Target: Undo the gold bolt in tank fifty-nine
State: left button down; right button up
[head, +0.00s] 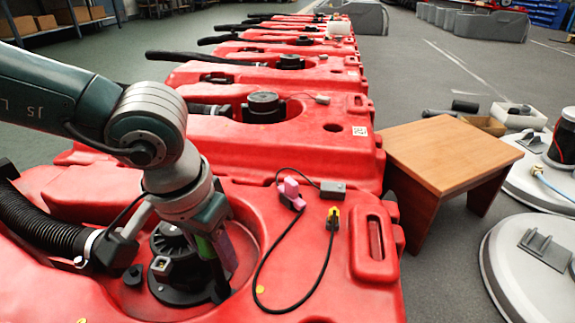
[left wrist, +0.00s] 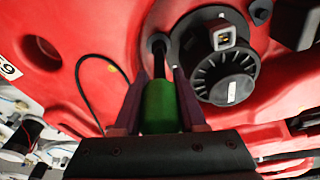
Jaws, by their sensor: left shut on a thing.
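The nearest red tank (head: 330,285) has a round recess with a black ribbed motor cap (head: 170,243), which also shows in the left wrist view (left wrist: 225,75). My left gripper (head: 218,262) points down into this recess, right beside the cap. In the left wrist view its fingers (left wrist: 161,105) are shut on a green-handled tool (left wrist: 160,108). The tool's dark shaft (left wrist: 158,50) reaches to the black flange at the cap's edge. No gold bolt shows; the tool tip hides that spot. A white label (left wrist: 8,68), partly cut off and upside down, seems to read 59. My right gripper is out of view.
A black corrugated hose (head: 40,220) runs into the recess from the left. A loose black cable (head: 262,265) with a pink connector (head: 290,190) and a yellow-tipped plug (head: 333,215) lie on the tank. A wooden stool (head: 450,155) stands right. More red tanks (head: 300,140) line up behind.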

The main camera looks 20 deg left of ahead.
pick_arm(q)
jog(key=shift+r+n+p, duration=0.15)
jog(key=shift+n+p, duration=0.25)
jog(key=shift+n, duration=0.3)
jog(key=n+p, duration=0.1)
jog(key=n, duration=0.2)
jog(key=shift+n+y, duration=0.4)
jog(key=n, duration=0.3)
jog(key=shift+n+g+y+p, duration=0.3)
jog(key=shift+a+n, duration=0.15)
jog(key=shift+n, duration=0.65)
